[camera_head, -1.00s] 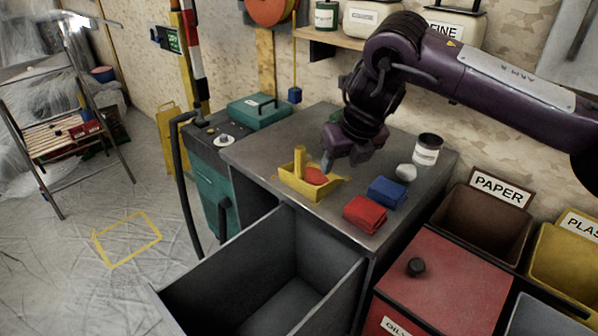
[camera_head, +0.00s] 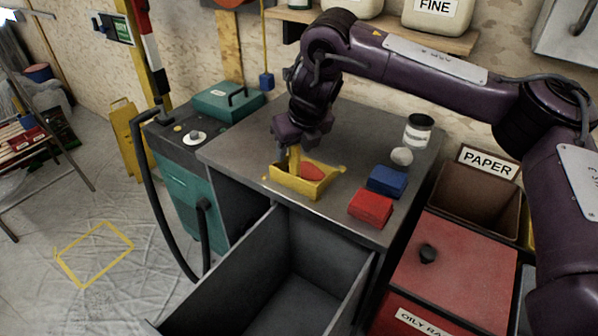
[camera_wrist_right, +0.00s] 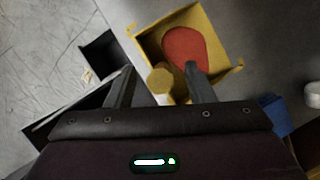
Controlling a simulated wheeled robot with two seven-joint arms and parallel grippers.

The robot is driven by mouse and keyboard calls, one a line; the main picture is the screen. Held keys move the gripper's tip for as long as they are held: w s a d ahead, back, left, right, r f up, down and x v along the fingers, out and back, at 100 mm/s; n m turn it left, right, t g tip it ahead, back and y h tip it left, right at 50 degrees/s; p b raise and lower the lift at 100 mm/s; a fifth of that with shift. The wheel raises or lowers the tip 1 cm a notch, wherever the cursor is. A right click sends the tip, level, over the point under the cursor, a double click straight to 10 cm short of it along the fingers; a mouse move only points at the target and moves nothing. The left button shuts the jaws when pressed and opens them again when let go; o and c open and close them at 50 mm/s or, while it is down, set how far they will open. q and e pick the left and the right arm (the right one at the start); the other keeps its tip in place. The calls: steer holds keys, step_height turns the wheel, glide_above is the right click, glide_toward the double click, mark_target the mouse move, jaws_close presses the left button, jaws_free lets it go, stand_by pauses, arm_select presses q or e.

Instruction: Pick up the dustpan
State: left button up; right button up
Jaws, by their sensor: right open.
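The yellow dustpan (camera_head: 297,184) lies on the grey metal worktop, with a red oval thing (camera_head: 312,172) in its pan. Its upright yellow handle (camera_head: 294,160) stands at the pan's left side. My right gripper (camera_head: 291,146) is over the dustpan, at the top of the handle. In the right wrist view the open fingers (camera_wrist_right: 156,85) are on either side of the round handle end (camera_wrist_right: 159,79), with gaps showing. The pan (camera_wrist_right: 222,28) and the red oval thing (camera_wrist_right: 186,50) lie just beyond. My left gripper is not in view.
Red (camera_head: 370,208) and blue (camera_head: 387,181) folded cloths, a pale lump (camera_head: 401,156) and a lidded jar (camera_head: 417,133) are on the worktop (camera_head: 240,150). An open grey drawer (camera_head: 262,284) juts out in front. A red bin (camera_head: 455,262) stands at right.

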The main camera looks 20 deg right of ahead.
steer(key=shift+x, duration=1.55)
steer(key=shift+d, duration=0.1)
jaws_close()
